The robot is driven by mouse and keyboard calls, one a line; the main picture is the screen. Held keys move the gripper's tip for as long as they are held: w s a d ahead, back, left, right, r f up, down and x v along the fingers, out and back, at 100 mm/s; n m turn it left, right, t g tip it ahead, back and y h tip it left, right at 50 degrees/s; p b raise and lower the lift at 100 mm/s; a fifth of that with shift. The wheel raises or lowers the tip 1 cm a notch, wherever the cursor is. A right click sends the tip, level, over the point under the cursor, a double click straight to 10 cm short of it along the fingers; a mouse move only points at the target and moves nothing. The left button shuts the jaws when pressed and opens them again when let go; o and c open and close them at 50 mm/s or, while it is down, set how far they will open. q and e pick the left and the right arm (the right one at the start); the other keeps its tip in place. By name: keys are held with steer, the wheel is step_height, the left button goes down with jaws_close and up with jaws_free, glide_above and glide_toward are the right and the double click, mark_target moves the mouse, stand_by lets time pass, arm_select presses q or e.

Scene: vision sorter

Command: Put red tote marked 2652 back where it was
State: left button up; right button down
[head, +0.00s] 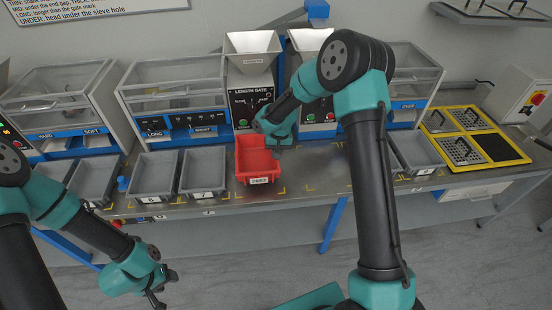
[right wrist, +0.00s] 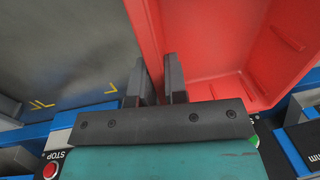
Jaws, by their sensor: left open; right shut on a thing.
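The red tote (head: 243,172) is in front of the LENGTH GATE machine, its label reading 2652 at the front. It looks upright and its visible inside looks empty. My right gripper (head: 272,144) reaches over its back right part. In the right wrist view, the gripper (right wrist: 160,78) is shut on a wall of the red tote (right wrist: 215,50), one finger on each side. I cannot tell whether the tote rests on the bench or hangs just above it. My left gripper (head: 164,288) is open and empty, low in front of the bench, away from the tote.
Grey totes (head: 153,196) stand left of the red one, more (head: 416,170) to the right. The bench (head: 310,178) right of the red tote is bare, with yellow corner marks. The LENGTH GATE machine (head: 250,98) stands close behind. A yellow-framed board (head: 508,162) lies far right.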

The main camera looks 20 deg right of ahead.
steer(key=shift+s+f, duration=0.1)
steer(key=shift+f, duration=1.55)
steer(key=c, duration=1.1)
jaws_free()
steer(key=shift+f, duration=0.1)
steer(key=shift+c, duration=0.2)
step_height(320, 180, up, 12)
steer(key=d, duration=0.1)
steer(key=shift+s+d, duration=0.15)
steer(key=shift+d, duration=0.05)
